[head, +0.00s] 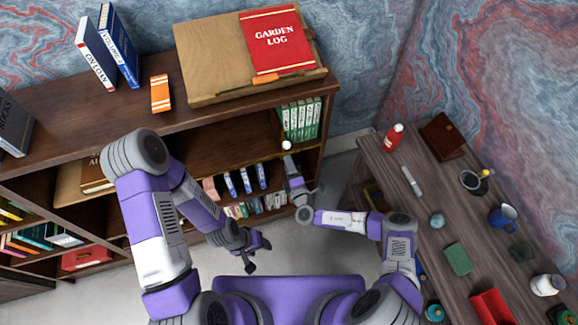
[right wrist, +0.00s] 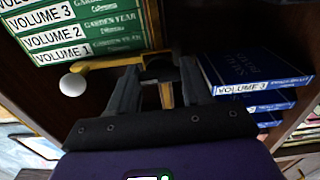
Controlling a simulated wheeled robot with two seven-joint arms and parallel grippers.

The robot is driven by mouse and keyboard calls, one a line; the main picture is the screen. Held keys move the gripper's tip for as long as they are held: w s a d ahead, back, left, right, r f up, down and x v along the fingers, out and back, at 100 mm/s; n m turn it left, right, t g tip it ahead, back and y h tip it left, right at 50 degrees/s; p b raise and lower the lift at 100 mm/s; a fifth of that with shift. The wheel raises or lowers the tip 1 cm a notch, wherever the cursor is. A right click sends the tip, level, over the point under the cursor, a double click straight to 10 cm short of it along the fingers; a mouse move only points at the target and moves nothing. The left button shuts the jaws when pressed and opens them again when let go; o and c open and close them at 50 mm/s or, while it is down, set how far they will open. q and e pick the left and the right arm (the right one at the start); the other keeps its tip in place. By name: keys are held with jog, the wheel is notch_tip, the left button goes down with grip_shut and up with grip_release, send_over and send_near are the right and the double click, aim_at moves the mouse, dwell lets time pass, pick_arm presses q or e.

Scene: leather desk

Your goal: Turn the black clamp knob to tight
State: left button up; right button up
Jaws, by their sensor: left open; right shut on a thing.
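The black clamp knob (right wrist: 158,68) shows between the fingertips of my right gripper (right wrist: 160,72) in the right wrist view. The fingers are shut on it from both sides and hide part of it. A brass-coloured rod (right wrist: 110,62) runs left from the knob to a white ball (right wrist: 73,84). A short brass-coloured piece (right wrist: 166,95) shows below the knob between the fingers. In the head view the white ball (head: 286,145) is small, just above my right gripper (head: 291,168), and the knob cannot be made out. My left gripper (head: 258,256) is open and empty above the floor.
Green volumes (right wrist: 85,30) stand just behind the rod, and blue volumes (right wrist: 255,80) lie right of the gripper. The bookcase (head: 215,118) surrounds the knob. A desk (head: 400,185) with several small objects stands at the right. The grey floor (head: 225,268) around my left gripper is clear.

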jog(key=shift+m, duration=0.4)
jog(key=o, duration=1.1)
jog(key=shift+c, duration=0.2)
jog(key=shift+s, duration=0.1)
jog(key=p+v, duration=0.1)
jog(key=v, duration=0.6)
jog(key=shift+s, duration=0.2)
